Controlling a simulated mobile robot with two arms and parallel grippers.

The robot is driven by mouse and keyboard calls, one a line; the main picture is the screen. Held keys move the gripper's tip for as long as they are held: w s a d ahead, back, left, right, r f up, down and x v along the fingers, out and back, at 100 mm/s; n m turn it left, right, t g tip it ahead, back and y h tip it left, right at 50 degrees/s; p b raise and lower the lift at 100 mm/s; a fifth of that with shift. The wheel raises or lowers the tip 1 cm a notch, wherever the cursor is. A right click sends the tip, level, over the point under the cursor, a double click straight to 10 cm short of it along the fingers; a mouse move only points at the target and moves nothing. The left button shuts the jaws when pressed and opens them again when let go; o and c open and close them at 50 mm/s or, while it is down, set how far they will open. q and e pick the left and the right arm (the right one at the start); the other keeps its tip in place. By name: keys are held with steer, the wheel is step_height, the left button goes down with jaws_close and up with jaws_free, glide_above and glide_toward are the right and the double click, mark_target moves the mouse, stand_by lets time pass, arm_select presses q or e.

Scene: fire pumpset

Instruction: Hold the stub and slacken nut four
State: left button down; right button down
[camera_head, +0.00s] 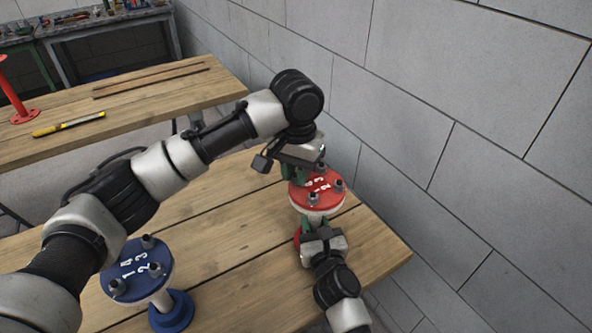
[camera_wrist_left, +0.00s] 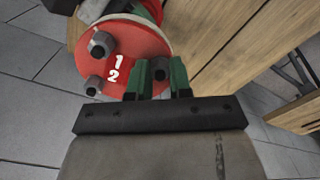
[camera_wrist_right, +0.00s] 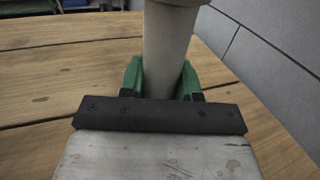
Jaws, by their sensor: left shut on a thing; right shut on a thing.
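The red stub stands upright near the bench's wall-side end, its red top flange (camera_head: 330,196) bearing white numbers and dark nuts. My left gripper (camera_head: 292,172) is above the flange edge, shut on a nut (camera_wrist_left: 160,73) between its green fingers in the left wrist view. That nut's number is hidden; the digits 1 and 2 show beside it on the flange (camera_wrist_left: 125,42). My right gripper (camera_head: 305,226) comes from the near side, below the flange. It is shut on the stub's pale pipe (camera_wrist_right: 168,50), which stands between its green fingers in the right wrist view.
A blue stub (camera_head: 150,262) with numbered nuts stands at the front left, under my left arm. A grey block wall (camera_head: 450,80) closes off the right. A second bench (camera_head: 170,92) behind carries a yellow-handled tool (camera_head: 68,125) and a red stand (camera_head: 22,114).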

arm_select(q)
steer(key=shift+w+r, duration=0.1)
steer(key=c, duration=1)
jaws_free()
step_height(320, 180, up, 12)
steer(key=shift+f, duration=0.1)
arm_select(e)
steer(key=c, duration=0.7)
jaws_free()
steer(key=shift+s, duration=0.15)
